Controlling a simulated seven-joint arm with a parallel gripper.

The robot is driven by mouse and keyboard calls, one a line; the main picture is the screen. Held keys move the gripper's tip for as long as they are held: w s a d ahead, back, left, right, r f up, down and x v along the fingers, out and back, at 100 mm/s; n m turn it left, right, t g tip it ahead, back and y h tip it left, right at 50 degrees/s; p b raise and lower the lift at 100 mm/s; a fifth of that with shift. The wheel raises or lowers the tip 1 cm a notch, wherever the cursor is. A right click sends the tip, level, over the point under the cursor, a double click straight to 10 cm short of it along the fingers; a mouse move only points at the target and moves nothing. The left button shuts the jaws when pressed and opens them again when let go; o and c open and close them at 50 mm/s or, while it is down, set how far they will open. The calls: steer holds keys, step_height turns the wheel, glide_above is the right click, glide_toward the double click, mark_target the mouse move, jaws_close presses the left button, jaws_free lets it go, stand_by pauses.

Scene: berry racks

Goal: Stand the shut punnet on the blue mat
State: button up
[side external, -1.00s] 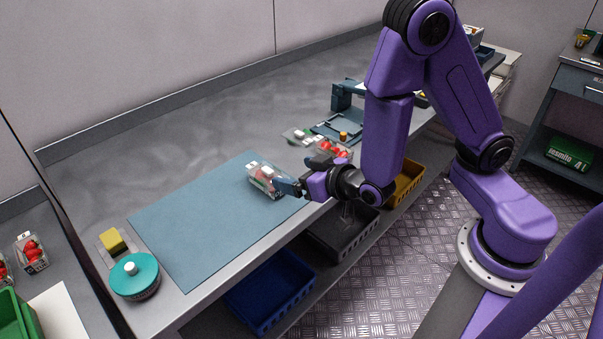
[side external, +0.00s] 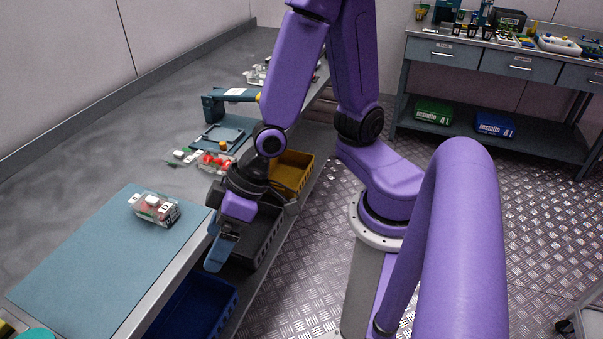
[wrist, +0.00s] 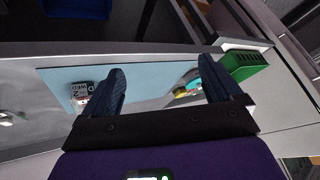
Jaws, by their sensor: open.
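The shut punnet (side external: 155,207), a clear box with a pale lid and reddish contents, stands on the far right part of the blue mat (side external: 85,262). In the wrist view the punnet (wrist: 82,92) shows near the left end of the mat (wrist: 150,82), partly beside my left finger. My gripper (side external: 217,262) is off the bench's front edge, to the right of the punnet and apart from it, fingers pointing down. In the wrist view my gripper (wrist: 160,82) has its fingers wide apart with nothing between them.
An open punnet with red berries (side external: 215,162) stands on the bench beyond the mat, near a blue-grey frame (side external: 222,137). Blue (side external: 195,305) and yellow (side external: 291,172) bins sit below the bench edge. A green crate (wrist: 243,65) shows in the wrist view.

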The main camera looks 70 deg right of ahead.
steer(key=s+d+r+n+g+h, duration=0.2)
steer(key=s+d+r+n, duration=0.1)
steer(key=s+d, duration=0.2)
steer(key=s+d+r+n+g+h, duration=0.1)
steer(key=s+d+r+n+h, duration=0.2)
steer(key=s+d, duration=0.2)
steer(key=d, duration=0.3)
steer(key=shift+s+d+r+n+g, duration=0.15)
steer(key=shift+d+r+n+g, duration=0.15)
steer(key=shift+n+g, duration=0.1)
stand_by(0.5)
